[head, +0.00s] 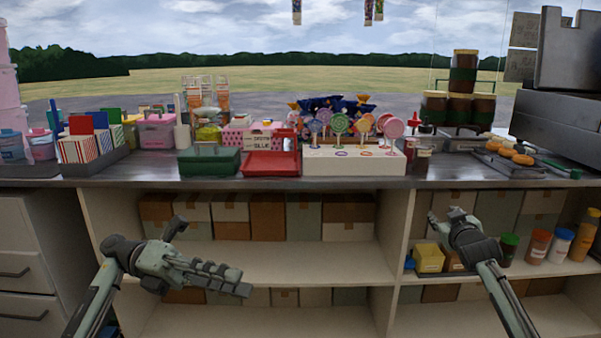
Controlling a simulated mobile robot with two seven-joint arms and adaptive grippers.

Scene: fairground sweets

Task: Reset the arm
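My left gripper (212,254) is in the lower left of the head view, in front of the open shelves and below the counter. Its two fingers are spread wide apart and nothing is between them. My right gripper (443,222) is in the lower right, in front of the right shelf section. It points up and away from the camera. Its fingers are small and partly hidden by its own body, so I cannot tell how far apart they are. I see no object in it.
The dark counter (265,187) runs across above both grippers. On it stand a white lollipop stand (335,161), a red box (271,163) and a green box (209,160). Shelves below hold cardboard boxes (268,217); jars (539,246) and a yellow box (428,258) stand near my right gripper.

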